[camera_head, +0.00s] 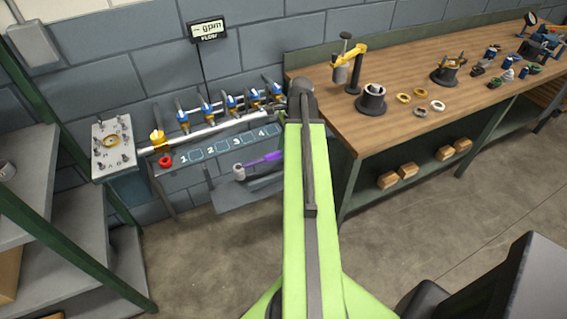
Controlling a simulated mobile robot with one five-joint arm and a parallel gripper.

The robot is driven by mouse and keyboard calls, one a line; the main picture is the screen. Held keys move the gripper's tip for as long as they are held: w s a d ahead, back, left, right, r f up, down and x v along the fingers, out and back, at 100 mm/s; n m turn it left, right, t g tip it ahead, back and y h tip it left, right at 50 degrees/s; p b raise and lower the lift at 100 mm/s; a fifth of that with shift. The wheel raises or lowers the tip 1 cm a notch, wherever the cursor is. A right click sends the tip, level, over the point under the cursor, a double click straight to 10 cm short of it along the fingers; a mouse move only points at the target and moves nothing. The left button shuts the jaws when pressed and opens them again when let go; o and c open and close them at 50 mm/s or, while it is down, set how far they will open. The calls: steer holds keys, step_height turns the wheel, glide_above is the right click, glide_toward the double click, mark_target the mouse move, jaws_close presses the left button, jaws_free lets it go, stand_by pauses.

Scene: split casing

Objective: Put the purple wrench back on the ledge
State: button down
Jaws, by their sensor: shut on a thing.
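The purple wrench (262,160) shows just left of my green arm, below the numbered panel. Its grey round head (239,172) points left, and its purple handle runs right and slightly up to the arm's edge. A grey ledge (235,197) shows below the wrench, partly covered by my arm. I cannot tell whether the wrench touches the ledge or is above it. My gripper is hidden behind my own arm, so its hold on the wrench does not show.
A pipe manifold with several blue-handled valves (232,102) runs along the wall above the panel (222,146) numbered 1 to 4. A flow display (208,30) hangs above. A wooden workbench (440,125) stands right, grey shelving (70,215) left. Open floor (410,225) lies right of my arm.

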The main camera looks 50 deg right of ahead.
step_height(320, 180, down, 2)
steer(key=shift+s+a+f+b, duration=0.1)
steer(key=shift+s+a+b, duration=0.05)
steer(key=shift+b, duration=0.15)
steer(key=shift+w+a, duration=0.25)
steer(key=shift+w, duration=0.15)
steer(key=shift+s+d+f+b, duration=0.1)
steer(key=shift+s+f+b, duration=0.05)
steer(key=shift+f+b, duration=0.3)
steer(key=shift+s+d+f+b, duration=0.1)
steer(key=shift+s+f+b, duration=0.05)
steer(key=shift+f+b, duration=0.3)
steer(key=b+x, duration=0.3)
steer(key=x, duration=0.1)
steer(key=shift+d+b, duration=0.3)
steer(key=shift+b, duration=0.05)
steer(key=shift+f+b, duration=0.3)
steer(key=shift+b, duration=0.05)
steer(key=shift+s+d, duration=0.1)
steer(key=shift+s, duration=0.15)
steer(key=shift+w, duration=0.2)
